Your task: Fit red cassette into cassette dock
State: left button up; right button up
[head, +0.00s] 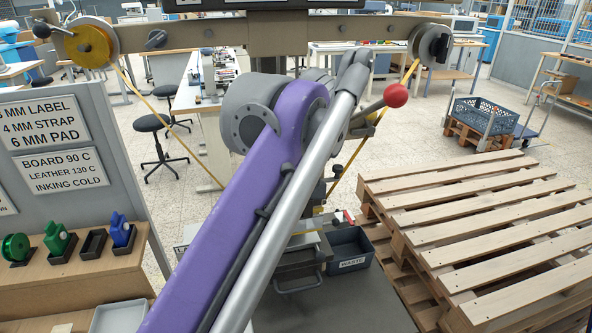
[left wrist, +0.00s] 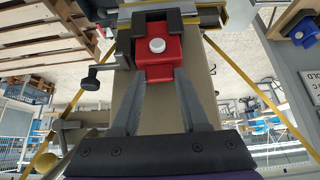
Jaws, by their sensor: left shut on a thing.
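In the left wrist view the red cassette (left wrist: 172,47), with a white round knob on its face, sits between the dark side walls of the cassette dock (left wrist: 124,47). My left gripper (left wrist: 160,76) has its two grey fingers on the narrower end block of the cassette. The cassette is at least partly within the dock; I cannot tell whether it is fully seated. In the head view my purple left arm hides the gripper, the cassette and the dock. My right gripper is not in view.
A grey waste bin (head: 350,261) stands beside the press base. Stacked wooden pallets (head: 470,218) fill the right. On the left bench are a green cassette (head: 57,238), a blue cassette (head: 120,230) and an empty black holder (head: 92,244). A red-knobbed lever (head: 395,95) and yellow foil are near my arm.

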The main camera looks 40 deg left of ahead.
pick_arm(q)
jog(key=shift+f, duration=0.6)
jog(key=o, duration=1.2)
jog(key=shift+r, duration=0.1)
jog(key=p+v, duration=0.1)
jog(key=v, duration=0.9)
jog(key=shift+s+d+r, duration=0.15)
jog(key=shift+d+r, duration=0.05)
jog(key=shift+r, duration=0.1)
jog(key=shift+f, duration=0.1)
jog(key=s+d+f+m+h, duration=0.1)
jog(key=s+d+f+m, duration=0.2)
jog(key=f, duration=1)
jog(key=s+d+f+m+h, duration=0.2)
jog(key=s+d+f+m, duration=0.1)
jog(key=f, duration=1)
jog(key=s+d+f+m+t+h, duration=0.1)
jog(key=s+d+f+m, duration=0.3)
jog(key=f, duration=1)
jog(key=shift+s+h, duration=0.4)
jog(key=shift+h, duration=0.3)
